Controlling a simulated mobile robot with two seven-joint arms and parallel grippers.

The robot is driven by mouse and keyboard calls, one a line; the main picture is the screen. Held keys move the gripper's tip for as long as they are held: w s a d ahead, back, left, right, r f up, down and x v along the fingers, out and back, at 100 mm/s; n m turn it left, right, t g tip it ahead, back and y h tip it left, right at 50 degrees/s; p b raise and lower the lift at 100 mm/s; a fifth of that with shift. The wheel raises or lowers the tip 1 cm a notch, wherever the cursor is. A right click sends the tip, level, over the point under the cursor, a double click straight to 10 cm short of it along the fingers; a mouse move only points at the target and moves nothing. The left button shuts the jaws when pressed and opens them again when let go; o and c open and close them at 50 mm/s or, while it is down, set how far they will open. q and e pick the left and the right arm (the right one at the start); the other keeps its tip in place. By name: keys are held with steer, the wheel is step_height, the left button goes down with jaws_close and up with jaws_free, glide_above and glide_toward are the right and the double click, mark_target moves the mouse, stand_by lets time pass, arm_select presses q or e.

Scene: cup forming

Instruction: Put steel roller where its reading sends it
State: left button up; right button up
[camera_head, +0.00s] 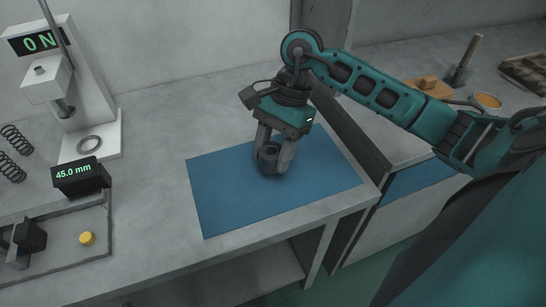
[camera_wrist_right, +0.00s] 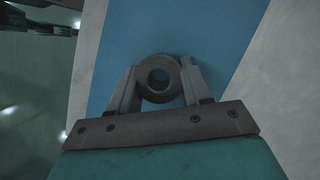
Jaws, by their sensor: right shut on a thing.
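The steel roller (camera_head: 268,152) is a dark grey ring-shaped piece with a hole through it. My right gripper (camera_head: 273,160) is shut on it over the blue mat (camera_head: 220,205). In the right wrist view the roller (camera_wrist_right: 158,77) sits between the two fingertips, its hole facing the camera. I cannot tell whether the roller touches the mat. A small black display (camera_head: 80,176) at the left reads 45.0 mm in green. My left gripper is not in view.
A white press-like stand (camera_head: 85,100) at the left shows "0 N" and has a steel ring (camera_head: 89,144) on its base. Coil springs (camera_head: 14,140) lie left of it. A grey fixture plate with a yellow button (camera_head: 87,239) is at the lower left.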

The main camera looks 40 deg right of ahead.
steer(key=shift+f, duration=1)
steer(key=shift+f+b, duration=0.25)
steer(key=shift+b, duration=0.1)
steer(key=o, duration=1.2)
steer(key=shift+r, duration=0.1)
steer(key=p+v, duration=0.1)
steer(key=v, duration=1.1)
steer(key=shift+r, duration=0.2)
